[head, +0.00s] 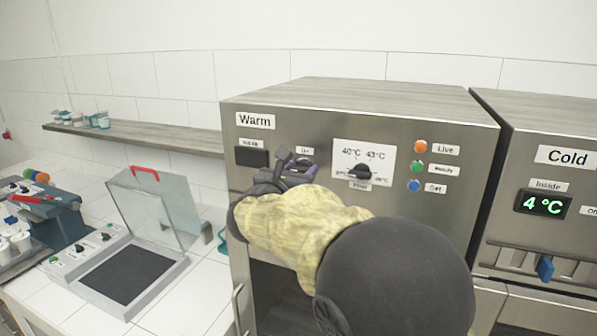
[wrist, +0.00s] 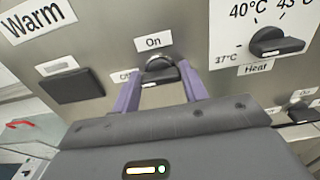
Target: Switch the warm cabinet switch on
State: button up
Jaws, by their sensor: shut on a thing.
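The warm cabinet (head: 450,210) is a steel box labelled "Warm". Its switch is a dark rotary knob (wrist: 160,66) with an "On" label above it and a partly covered "Off" label to its lower left. A white mark on the knob shows at its lower left, towards the "Off" side. My gripper (wrist: 160,82) has its two purple fingers on either side of the knob and is shut on it. In the head view my gripper (head: 293,166) and arm cover the switch. The cabinet's inside display (head: 252,157) is dark.
The heat dial (head: 362,172) sits close to the right of the switch. Orange, green and blue lights (head: 417,167) are further right. The cold cabinet (head: 508,130) stands beside it, showing 4 °C. A device with a raised clear lid (head: 155,210) stands on the counter at left.

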jog(key=shift+f+m+b, duration=0.2)
jog(key=shift+m+b, duration=0.2)
jog(key=shift+b, duration=0.6)
jog(key=shift+d+f+m+b, duration=0.1)
jog(key=shift+m+b, duration=8.5)
jog(key=shift+b, duration=2.4)
jog(key=o, duration=1)
jog(key=shift+s, duration=0.1)
